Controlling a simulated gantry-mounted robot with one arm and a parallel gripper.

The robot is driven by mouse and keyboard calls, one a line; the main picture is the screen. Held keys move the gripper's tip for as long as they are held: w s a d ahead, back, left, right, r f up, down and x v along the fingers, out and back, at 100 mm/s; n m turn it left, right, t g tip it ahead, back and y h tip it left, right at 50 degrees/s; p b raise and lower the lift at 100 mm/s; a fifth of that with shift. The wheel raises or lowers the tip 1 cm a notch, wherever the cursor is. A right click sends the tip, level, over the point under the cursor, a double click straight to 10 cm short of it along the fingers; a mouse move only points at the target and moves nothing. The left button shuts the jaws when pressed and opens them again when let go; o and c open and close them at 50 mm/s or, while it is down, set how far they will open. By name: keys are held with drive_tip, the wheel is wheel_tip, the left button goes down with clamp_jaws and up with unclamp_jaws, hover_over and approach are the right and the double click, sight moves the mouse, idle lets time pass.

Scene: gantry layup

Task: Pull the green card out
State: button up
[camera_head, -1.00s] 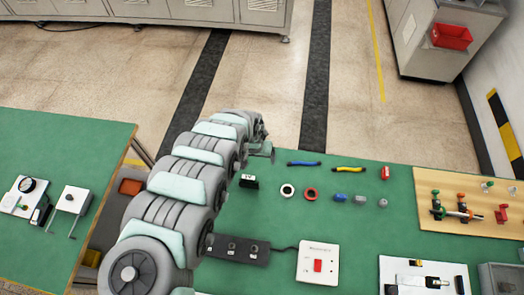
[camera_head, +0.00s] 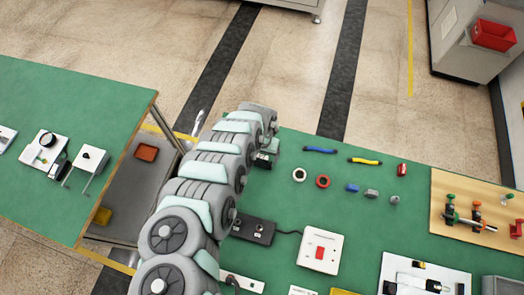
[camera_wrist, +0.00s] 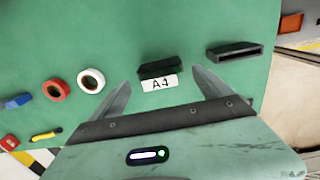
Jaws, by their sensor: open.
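A black holder with a white "A4" label (camera_wrist: 160,82) sits on the green bench top in the wrist view. It also shows in the head view as a small black block (camera_head: 263,161), partly behind my arm. My gripper (camera_wrist: 161,77) is open and empty, with its two fingers on either side of the labelled holder. I cannot tell how high the fingertips are above the bench. A second black holder with a slot (camera_wrist: 235,51) lies to the right of the right finger. I cannot make out a green card against the green surface in either view.
A white ring (camera_head: 299,175) and a red ring (camera_head: 323,182) lie right of the labelled holder. Blue (camera_head: 320,150) and yellow (camera_head: 365,161) tools lie behind them. A switch box (camera_head: 320,251) stands nearer. A second green bench (camera_head: 75,105) is at left, across a gap.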

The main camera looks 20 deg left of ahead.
drive_tip(key=shift+f, duration=1.05)
drive_tip(key=c, duration=1.7)
